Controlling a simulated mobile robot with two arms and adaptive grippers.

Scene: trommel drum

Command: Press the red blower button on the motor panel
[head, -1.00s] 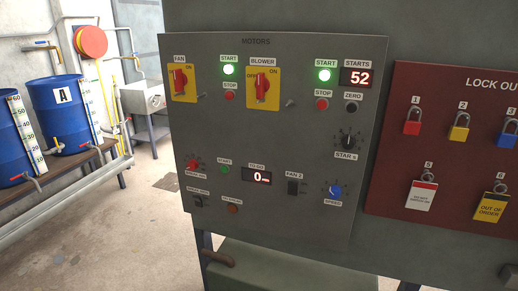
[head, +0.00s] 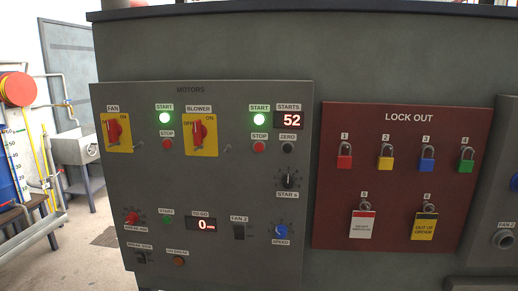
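The grey motor panel (head: 150,215), marked MOTORS, fills the left and middle of the head view. The blower's rotary switch (head: 200,133) is red on a yellow plate. To its right are a lit green START button (head: 259,119) and a red STOP button (head: 259,146) below it. The fan has its own red rotary switch (head: 115,132), lit green START button (head: 165,118) and red STOP button (head: 168,145) further left. The STARTS display (head: 290,119) reads 52. Neither of my grippers is in view.
A dark red LOCK OUT board (head: 400,175) with several coloured padlocks and two tags is right of the panel. Knobs and a display (head: 201,224) reading 0 sit lower on the panel. A sink (head: 78,148) and a blue drum are at the far left.

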